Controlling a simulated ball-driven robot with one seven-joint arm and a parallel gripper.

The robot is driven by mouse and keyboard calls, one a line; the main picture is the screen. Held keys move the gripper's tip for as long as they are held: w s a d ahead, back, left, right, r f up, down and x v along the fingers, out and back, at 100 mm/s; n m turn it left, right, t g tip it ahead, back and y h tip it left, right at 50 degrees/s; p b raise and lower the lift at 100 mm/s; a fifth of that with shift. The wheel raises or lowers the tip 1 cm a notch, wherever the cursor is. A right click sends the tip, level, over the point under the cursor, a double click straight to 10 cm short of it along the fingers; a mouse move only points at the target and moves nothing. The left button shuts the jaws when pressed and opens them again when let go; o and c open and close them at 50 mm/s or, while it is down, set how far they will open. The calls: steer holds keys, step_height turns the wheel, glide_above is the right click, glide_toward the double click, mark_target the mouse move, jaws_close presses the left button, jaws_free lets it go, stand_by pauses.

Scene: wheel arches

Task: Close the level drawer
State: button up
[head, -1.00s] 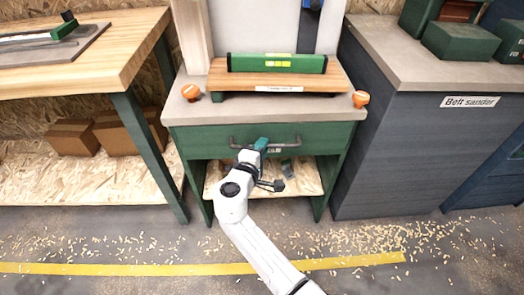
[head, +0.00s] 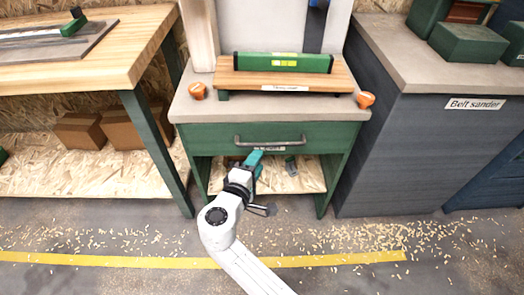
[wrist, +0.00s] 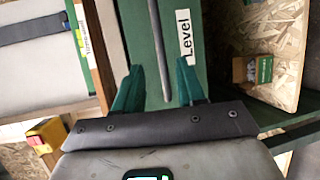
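The level drawer (head: 210,138) is the green front under the grey worktop, with a grey bar handle (head: 270,141). It looks almost flush with the cabinet; I cannot tell whether a small gap is left. In the wrist view the drawer front (wrist: 215,25) carries a white "Level" label, and the bar handle (wrist: 157,45) runs between the lines of the two teal fingers. My gripper (head: 256,158) is just below and in front of the handle. In the wrist view my gripper (wrist: 159,68) is open, fingers apart, with nothing gripped.
A green spirit level (head: 283,63) lies on a wooden stand on the worktop, with orange knobs (head: 197,91) at the front corners. An open shelf (head: 305,175) is below the drawer. A wooden bench (head: 130,75) stands left, a dark belt sander cabinet (head: 420,150) right. Floor in front is clear except shavings.

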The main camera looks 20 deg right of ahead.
steer(key=shift+v, duration=1.2)
steer(key=s+d+f+m+g+y, duration=0.1)
steer(key=s+d+f+m+g, duration=0.35)
steer(key=s+d, duration=0.3)
steer(key=s+d+f+m+g+y, duration=0.1)
steer(key=s+d+f+m+g, duration=0.2)
steer(key=s+d+f, duration=0.35)
steer(key=s+d+m+g+y, duration=0.3)
steer(key=s+y, duration=0.3)
steer(key=s, duration=0.9)
steer(key=s+a+r+y, duration=0.2)
steer(key=s, duration=0.4)
step_height(320, 180, up, 17)
steer(key=p, duration=1.8)
steer(key=shift+w+m, duration=0.35)
steer(key=shift+w, duration=0.1)
